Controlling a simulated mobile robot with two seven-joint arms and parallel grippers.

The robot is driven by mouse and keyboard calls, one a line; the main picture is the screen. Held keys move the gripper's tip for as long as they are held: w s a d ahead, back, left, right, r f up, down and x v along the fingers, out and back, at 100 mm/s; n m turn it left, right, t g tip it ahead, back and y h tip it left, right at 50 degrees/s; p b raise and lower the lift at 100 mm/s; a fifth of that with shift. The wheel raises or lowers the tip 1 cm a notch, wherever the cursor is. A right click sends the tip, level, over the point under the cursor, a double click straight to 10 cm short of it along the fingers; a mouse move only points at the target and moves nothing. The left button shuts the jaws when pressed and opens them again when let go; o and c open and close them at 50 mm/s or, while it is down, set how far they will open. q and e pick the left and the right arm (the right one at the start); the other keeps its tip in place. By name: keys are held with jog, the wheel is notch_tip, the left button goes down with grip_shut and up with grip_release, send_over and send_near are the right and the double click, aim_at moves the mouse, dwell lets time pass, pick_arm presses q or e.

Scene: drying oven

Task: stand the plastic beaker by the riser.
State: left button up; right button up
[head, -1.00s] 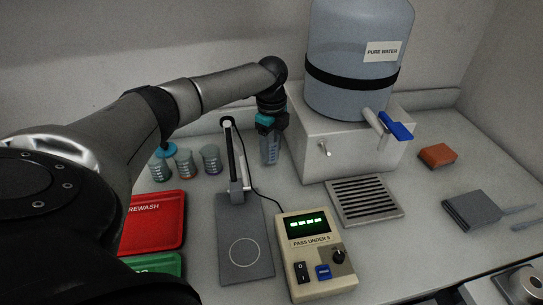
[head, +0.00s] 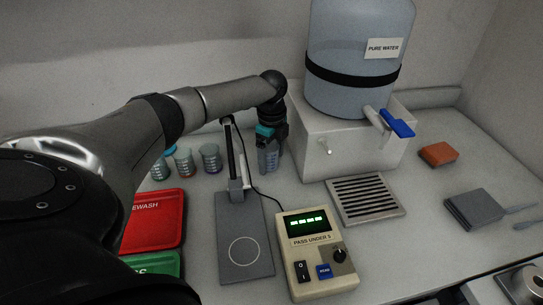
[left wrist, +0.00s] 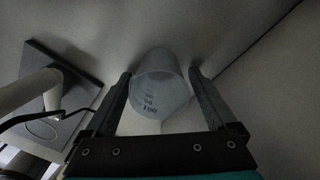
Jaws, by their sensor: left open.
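The clear plastic beaker (head: 269,160) is on the counter close to the left side of the white riser (head: 311,150) that carries the water container. In the left wrist view, the beaker (left wrist: 160,82) lies between the fingers, with its printed graduation marks showing. My left gripper (head: 271,148) reaches down over the beaker. In the left wrist view, the left gripper (left wrist: 160,74) is open, with a finger on each side of the beaker and narrow gaps. The beaker looks upright; its base contact is hard to see. My right gripper is not in view.
Several small beakers (head: 210,158) stand left of my gripper. A grey stand (head: 246,255) with an upright post and cable is close by. A control box (head: 314,262), drip grate (head: 366,198), red tray (head: 155,222) and orange block (head: 437,154) are also on the counter.

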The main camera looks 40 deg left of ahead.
pick_arm(q)
jog(key=shift+r, duration=0.1)
notch_tip(320, 180, up, 12)
jog(key=p, duration=0.2)
jog(key=shift+p, duration=0.3)
jog(key=shift+r, duration=0.15)
